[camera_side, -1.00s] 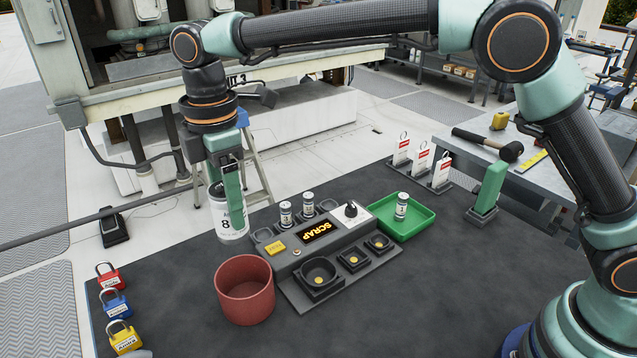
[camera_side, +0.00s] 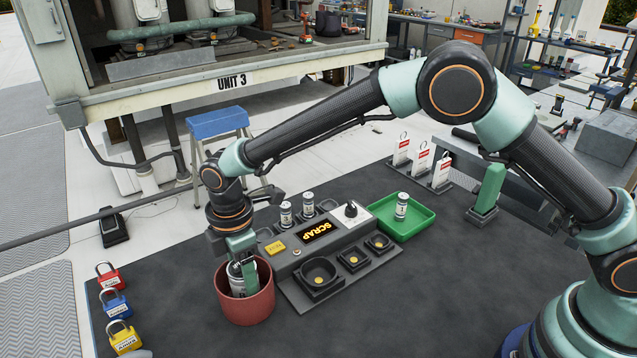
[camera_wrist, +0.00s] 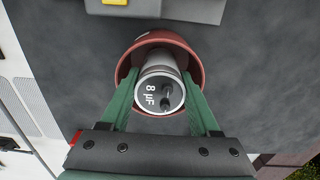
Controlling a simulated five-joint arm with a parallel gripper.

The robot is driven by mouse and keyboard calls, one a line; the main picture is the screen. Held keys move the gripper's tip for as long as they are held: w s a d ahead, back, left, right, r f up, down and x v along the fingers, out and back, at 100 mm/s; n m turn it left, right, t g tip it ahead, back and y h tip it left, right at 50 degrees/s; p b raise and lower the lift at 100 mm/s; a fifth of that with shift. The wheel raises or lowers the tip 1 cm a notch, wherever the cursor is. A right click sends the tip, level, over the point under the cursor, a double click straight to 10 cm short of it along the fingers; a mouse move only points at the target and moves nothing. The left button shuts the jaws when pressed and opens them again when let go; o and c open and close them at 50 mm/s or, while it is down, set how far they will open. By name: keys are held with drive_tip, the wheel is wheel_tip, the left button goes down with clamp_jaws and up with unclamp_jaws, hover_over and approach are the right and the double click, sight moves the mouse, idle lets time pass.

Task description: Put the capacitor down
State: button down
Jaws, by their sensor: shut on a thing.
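The capacitor (camera_side: 236,281) is a silver-white can; in the wrist view its top (camera_wrist: 160,95) shows "8 µF" and two dark terminals. My gripper (camera_side: 243,268) is shut on it, one green finger on each side. The capacitor is inside the red round bin (camera_side: 246,310), upright or nearly so, with its lower part hidden by the bin wall. The bin's rim also shows around it in the wrist view (camera_wrist: 196,62). I cannot tell whether the capacitor touches the bin's floor.
A grey tester (camera_side: 335,250) with a lit SCRAP display (camera_side: 317,231) stands right of the bin. Small cans (camera_side: 286,213) stand behind it, and a green tray (camera_side: 415,222) holds another can (camera_side: 402,206). Padlocks (camera_side: 116,304) lie at the left. The mat in front is clear.

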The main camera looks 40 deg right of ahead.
drive_tip(key=shift+f, duration=0.3)
drive_tip(key=shift+f, duration=0.15)
drive_tip(key=shift+c, duration=2)
unclamp_jaws()
